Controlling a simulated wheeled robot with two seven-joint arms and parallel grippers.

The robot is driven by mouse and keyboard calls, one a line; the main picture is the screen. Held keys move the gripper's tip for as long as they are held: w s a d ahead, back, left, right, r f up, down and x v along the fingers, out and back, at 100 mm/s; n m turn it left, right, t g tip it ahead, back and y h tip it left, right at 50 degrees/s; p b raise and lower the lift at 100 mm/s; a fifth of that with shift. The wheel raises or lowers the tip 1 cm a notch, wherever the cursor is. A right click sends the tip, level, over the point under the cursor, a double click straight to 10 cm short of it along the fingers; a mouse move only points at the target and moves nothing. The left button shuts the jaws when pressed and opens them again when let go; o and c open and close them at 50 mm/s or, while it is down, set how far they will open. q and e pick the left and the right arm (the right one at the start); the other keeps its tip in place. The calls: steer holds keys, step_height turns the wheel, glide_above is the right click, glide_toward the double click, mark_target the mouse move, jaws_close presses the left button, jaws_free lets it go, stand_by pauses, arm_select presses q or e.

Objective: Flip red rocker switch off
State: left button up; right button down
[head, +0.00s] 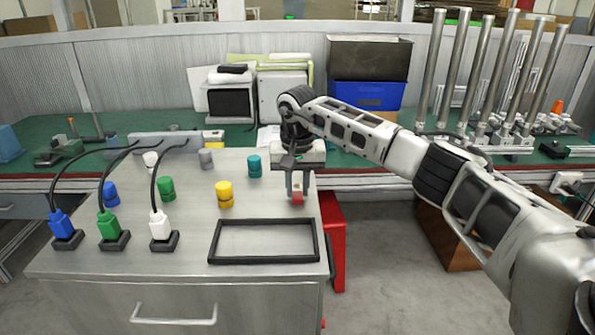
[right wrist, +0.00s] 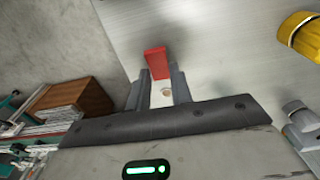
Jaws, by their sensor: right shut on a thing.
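The red rocker switch (head: 297,198) is at the right edge of the grey metal cabinet's top (head: 180,262). My right gripper (head: 297,188) points down at it from above, its fingers shut on the switch. In the right wrist view, the red switch (right wrist: 156,62) shows at the fingertips of my right gripper (right wrist: 161,80), with a pale part between the fingers. The fingers hide part of the switch, and I cannot tell which way it is tilted. My left gripper is not in view.
A black rectangular frame (head: 212,242) lies at the front of the cabinet top. Yellow (head: 224,194), teal (head: 254,166) and green (head: 165,188) knobs stand left of the gripper. Blue, green and white plugs with black cables are farther left. A red box (head: 333,245) stands beside the cabinet.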

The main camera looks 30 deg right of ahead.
mark_target(298, 195)
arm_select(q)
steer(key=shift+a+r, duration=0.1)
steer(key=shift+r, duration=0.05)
arm_select(e)
steer(key=shift+d, duration=0.1)
steer(key=c, duration=1.2)
jaws_free()
steer(key=shift+w, duration=0.1)
steer(key=shift+c, duration=0.2)
steer(key=shift+r, duration=0.15)
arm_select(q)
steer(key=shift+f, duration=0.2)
arm_select(e)
step_height(298, 195, up, 16)
steer(key=shift+s, duration=0.25)
